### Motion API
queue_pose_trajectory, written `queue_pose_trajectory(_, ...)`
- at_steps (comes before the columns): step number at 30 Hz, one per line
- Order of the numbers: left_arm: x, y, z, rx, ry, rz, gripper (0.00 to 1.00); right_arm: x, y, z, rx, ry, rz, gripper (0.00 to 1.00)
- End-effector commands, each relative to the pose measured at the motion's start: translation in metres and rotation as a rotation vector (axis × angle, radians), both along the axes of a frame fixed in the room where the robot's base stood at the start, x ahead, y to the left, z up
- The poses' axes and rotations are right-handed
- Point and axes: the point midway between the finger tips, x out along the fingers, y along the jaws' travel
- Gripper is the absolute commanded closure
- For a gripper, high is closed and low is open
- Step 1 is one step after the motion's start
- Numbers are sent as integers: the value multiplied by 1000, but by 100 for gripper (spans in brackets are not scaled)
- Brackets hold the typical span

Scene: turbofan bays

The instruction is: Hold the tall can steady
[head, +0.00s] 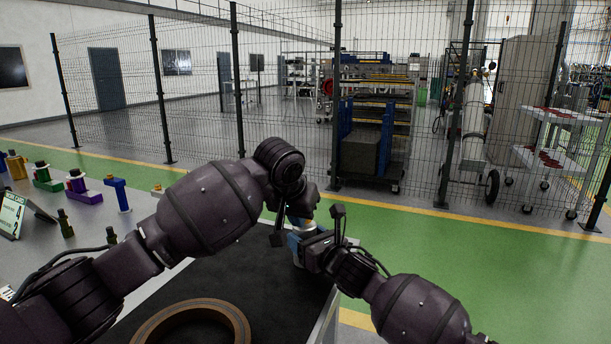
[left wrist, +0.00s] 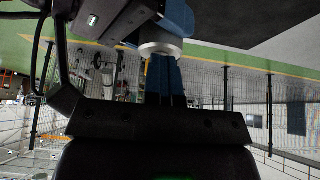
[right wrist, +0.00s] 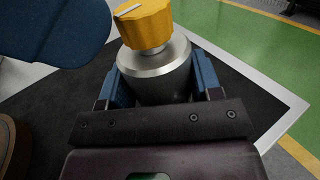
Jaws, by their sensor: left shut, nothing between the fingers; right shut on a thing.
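The tall can (right wrist: 160,75) is a silver metal cylinder with a yellow ridged cap (right wrist: 145,22) bearing a white mark. My right gripper (right wrist: 160,88) is shut on it, one blue finger on each side, in the right wrist view. The can looks upright over the dark mat; its base is hidden. My left gripper (left wrist: 166,75) is shut and empty. Its blue fingers reach close to the can's silver rim (left wrist: 160,48) in the left wrist view; I cannot tell if they touch. A large blue finger part (right wrist: 50,30) stands beside the cap. In the head view the arms mostly hide the can.
A brown ring (head: 195,310) lies on the black mat (head: 260,290) at the front. Several coloured fixtures and a small sign (head: 12,215) stand on the pale table at left. Beyond are a green floor lane (head: 440,240) and a wire fence with carts behind it.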

Motion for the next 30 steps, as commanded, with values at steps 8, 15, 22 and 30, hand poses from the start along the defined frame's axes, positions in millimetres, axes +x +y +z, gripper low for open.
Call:
queue_pose_trajectory(8,4,9,-6,8,11,7,100,0,0,5,5,-9,3,68)
queue_pose_trajectory(15,7,14,-7,8,12,9,100,0,0,5,5,-9,3,68)
queue_pose_trajectory(22,9,16,-8,10,12,9,100,0,0,5,5,-9,4,68)
queue_pose_trajectory(30,9,17,-9,9,12,10,100,0,1,4,4,-8,4,69)
